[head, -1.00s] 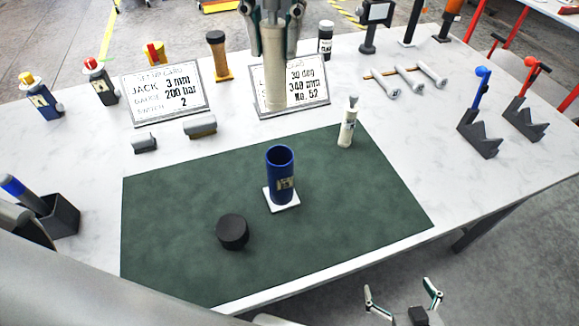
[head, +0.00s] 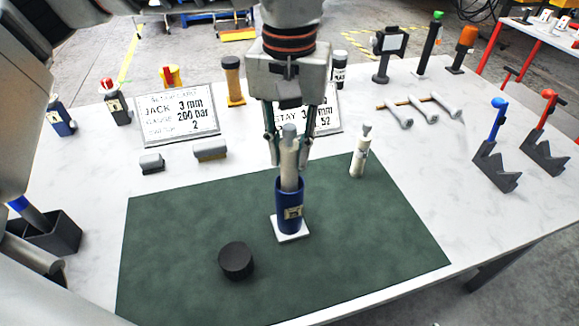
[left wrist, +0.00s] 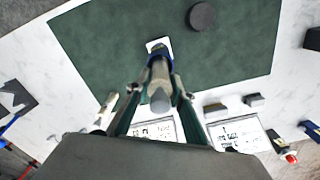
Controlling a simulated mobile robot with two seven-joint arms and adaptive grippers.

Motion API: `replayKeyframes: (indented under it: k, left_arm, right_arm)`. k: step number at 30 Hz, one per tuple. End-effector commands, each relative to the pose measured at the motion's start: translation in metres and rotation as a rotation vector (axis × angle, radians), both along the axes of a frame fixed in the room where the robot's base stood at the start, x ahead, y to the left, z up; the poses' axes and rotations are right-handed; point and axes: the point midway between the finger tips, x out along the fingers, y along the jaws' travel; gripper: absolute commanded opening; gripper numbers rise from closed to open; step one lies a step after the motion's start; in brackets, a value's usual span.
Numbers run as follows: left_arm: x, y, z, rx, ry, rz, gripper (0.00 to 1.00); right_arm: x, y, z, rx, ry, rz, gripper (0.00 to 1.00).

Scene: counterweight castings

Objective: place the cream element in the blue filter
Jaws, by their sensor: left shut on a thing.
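The cream element (head: 289,157) is upright between the fingertips of my left gripper (head: 288,162), which is shut on it. The blue filter (head: 289,212) stands upright on a small white base (head: 293,237) on the green mat (head: 370,235). The element's lower end is at the filter's mouth and looks inside the rim; how deep is hidden. In the left wrist view, the element (left wrist: 159,92) points down toward the blue filter (left wrist: 158,57), lined up with it, between the fingers (left wrist: 160,94). My right gripper is not in view.
A black round cap (head: 236,261) lies on the mat, front left. A small cream bottle-like piece (head: 360,153) stands at the mat's back right. Two sign cards (head: 178,117) stand behind. A dark holder (head: 48,233) is at left. The mat's right part is clear.

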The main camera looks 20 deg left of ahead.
Motion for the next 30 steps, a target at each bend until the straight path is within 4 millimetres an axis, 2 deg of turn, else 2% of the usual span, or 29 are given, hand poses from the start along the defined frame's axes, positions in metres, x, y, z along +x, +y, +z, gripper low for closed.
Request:
replayKeyframes:
  k: [9, 30]
  left_arm:
    - [-0.001, 0.000, -0.040, 0.001, 0.004, -0.001, 0.00]
    - [0.000, 0.000, -0.053, 0.000, 0.002, 0.000, 0.00]
  right_arm:
    - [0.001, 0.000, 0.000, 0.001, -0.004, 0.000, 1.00]
    - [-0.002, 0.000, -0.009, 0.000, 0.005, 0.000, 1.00]
